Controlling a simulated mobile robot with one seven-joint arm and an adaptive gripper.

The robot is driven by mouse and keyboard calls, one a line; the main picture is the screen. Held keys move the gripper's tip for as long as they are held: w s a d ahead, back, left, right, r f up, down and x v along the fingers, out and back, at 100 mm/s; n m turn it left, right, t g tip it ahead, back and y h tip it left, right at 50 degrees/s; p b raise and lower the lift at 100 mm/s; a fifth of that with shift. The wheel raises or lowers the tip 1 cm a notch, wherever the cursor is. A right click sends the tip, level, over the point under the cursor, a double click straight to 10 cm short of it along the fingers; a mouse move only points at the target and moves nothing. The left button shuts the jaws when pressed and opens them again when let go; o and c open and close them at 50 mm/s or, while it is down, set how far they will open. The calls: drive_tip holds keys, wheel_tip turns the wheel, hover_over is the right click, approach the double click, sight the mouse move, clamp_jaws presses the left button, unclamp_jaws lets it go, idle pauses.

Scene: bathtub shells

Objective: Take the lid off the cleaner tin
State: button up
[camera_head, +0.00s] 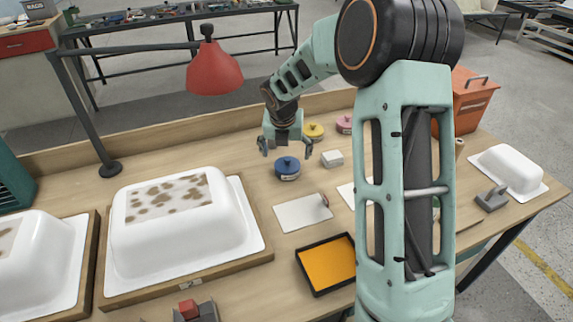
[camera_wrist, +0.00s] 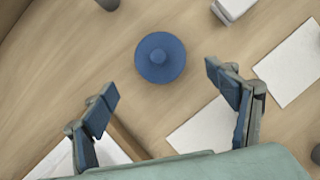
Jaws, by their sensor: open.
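A round blue tin (camera_head: 287,168) with a blue knobbed lid stands on the workbench. In the wrist view the blue lid (camera_wrist: 160,58) is seen from above, with its knob in the middle, and it looks seated on the tin. A yellow-lidded tin (camera_head: 313,130) and a pink-lidded tin (camera_head: 344,122) stand behind it; no readable label shows which one holds cleaner. My gripper (camera_head: 286,149) is open and empty, pointing down above and slightly behind the blue tin. In the wrist view its spread fingers (camera_wrist: 160,82) are apart from the lid.
A white block (camera_head: 332,158) lies right of the blue tin. A white sheet (camera_head: 300,213) and an orange-filled tray (camera_head: 328,264) lie nearer the front. A white tub shell (camera_head: 180,235) on a wooden board fills the left. A red lamp (camera_head: 214,72) hangs at the back left.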

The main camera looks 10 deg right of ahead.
sight(287, 161)
drive_tip(key=shift+w+x, duration=0.15)
drive_tip(key=shift+x, duration=1.4)
drive_tip(key=shift+w+x, duration=0.15)
drive_tip(key=shift+x, duration=1.45)
drive_tip(key=shift+d+r, duration=0.1)
drive_tip(key=shift+s+r, duration=0.1)
drive_tip(key=shift+s, duration=0.05)
drive_tip(key=c, duration=1.5)
drive_tip(key=shift+s, duration=0.1)
clamp_jaws()
